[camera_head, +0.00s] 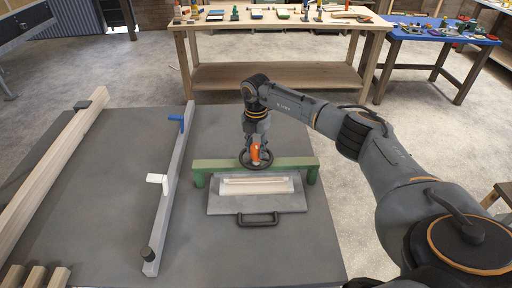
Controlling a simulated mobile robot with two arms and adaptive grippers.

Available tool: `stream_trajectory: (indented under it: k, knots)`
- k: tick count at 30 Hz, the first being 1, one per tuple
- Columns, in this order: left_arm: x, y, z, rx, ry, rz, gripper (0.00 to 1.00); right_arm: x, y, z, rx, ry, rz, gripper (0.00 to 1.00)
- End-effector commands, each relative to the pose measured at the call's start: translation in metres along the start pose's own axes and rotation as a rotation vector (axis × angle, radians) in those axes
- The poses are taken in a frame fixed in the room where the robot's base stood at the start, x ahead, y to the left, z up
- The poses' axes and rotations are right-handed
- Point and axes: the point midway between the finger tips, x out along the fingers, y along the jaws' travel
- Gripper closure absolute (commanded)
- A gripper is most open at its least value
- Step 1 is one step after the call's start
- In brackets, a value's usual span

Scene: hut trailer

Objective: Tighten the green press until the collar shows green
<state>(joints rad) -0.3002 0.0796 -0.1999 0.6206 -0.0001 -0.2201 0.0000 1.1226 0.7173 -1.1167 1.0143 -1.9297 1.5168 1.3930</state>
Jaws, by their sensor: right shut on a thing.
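The green press (206,166) stands on the grey table, its green beam spanning a grey board. A dark round handwheel (243,163) sits at the middle of the beam. My right gripper (256,158) points down from above and is shut on the handwheel, with an orange part showing at the grip. The collar is hidden behind the gripper and wheel, so its colour cannot be told. Below the beam, light wooden strips lie in a pale tray (291,185) on the grey board (225,207), which has a black handle (258,220). My left gripper is not in view.
A long grey bar clamp (172,200) with blue and white parts lies left of the press. A long timber (50,172) and short wood pieces (58,278) lie farther left. A wooden workbench (270,75) and a blue table (432,35) stand behind. The grey table (110,230) has bare room around the press.

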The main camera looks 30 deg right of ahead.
Motion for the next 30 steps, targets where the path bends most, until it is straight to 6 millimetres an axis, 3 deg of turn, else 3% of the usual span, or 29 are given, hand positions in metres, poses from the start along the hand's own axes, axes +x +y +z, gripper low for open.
stream_trajectory:
  k: [5, 6, 9, 20, 25, 30]
  knots:
    - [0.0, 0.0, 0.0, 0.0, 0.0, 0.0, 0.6, 0.0, 0.0, 0.0, -0.001, 0.0, 0.0, 0.97]
    - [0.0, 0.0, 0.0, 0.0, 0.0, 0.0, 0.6, 0.0, 0.0, 0.0, -0.001, 0.0, 0.0, 0.64]
    - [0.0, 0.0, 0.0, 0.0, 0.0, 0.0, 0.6, 0.0, 0.0, 0.0, -0.001, 0.0, 0.0, 0.43]
    - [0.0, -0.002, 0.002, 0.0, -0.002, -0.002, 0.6, -0.003, 0.0, 0.0, -0.002, -0.001, 0.001, 0.43]
    - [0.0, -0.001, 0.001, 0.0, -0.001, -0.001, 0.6, -0.026, 0.001, 0.001, -0.003, -0.002, 0.004, 0.43]
    - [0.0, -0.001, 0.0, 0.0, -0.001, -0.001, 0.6, -0.064, 0.001, 0.001, -0.002, -0.002, 0.005, 0.43]
